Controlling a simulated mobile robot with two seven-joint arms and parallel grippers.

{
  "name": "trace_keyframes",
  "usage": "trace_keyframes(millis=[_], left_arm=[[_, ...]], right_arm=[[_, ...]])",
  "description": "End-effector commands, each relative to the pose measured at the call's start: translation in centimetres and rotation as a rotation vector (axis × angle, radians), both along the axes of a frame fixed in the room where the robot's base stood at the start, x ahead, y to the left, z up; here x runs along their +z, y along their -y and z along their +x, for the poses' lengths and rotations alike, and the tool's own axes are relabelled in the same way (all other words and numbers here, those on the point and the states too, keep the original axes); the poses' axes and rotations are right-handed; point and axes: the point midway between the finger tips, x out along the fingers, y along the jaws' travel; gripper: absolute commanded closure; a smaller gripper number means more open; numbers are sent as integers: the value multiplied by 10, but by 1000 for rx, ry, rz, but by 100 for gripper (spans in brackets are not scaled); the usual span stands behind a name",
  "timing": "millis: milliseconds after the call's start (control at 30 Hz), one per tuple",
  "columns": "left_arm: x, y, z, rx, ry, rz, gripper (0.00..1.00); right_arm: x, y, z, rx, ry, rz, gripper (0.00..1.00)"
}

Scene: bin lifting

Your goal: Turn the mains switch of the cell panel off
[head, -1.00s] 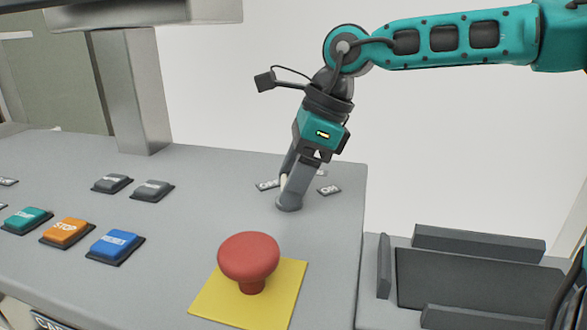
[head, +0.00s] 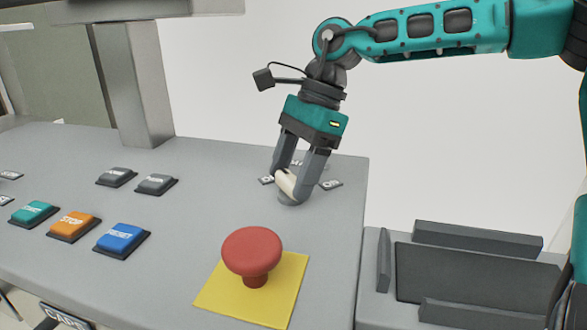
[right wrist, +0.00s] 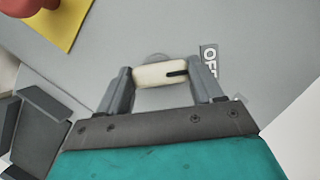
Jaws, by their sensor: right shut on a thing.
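The mains switch is a cream knob (head: 287,184) with a black line, on a round grey base near the far right corner of the grey panel (head: 190,200). My right gripper (head: 287,178) points down and is shut on the knob, one finger on each side. In the right wrist view the knob (right wrist: 155,76) spans between the fingertips. Its black line lies at the right end, on the side of the OFF label (right wrist: 209,60). My left gripper is not in view.
A red mushroom button (head: 252,252) on a yellow plate (head: 285,290) stands in front of the knob. Blue (head: 121,240), orange (head: 73,225), green and grey buttons lie to the left. A dark grey tray (head: 470,280) is beyond the panel's right edge.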

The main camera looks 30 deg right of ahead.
Motion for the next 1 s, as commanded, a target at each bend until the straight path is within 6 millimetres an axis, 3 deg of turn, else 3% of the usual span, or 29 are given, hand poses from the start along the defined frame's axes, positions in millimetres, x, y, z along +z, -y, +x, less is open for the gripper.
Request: trace_keyframes(millis=[267,300,567,833,1000], left_arm=[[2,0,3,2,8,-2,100],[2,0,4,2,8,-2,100],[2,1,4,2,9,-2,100],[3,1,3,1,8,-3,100],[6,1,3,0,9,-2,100]], right_arm=[[-1,0,-1,6,0,-4,64],[-1,0,-1,6,0,-4,33],[0,0,0,4,0,-2,8],[2,1,0,3,1,-1,8],[21,8,0,1,6,-1,8]])
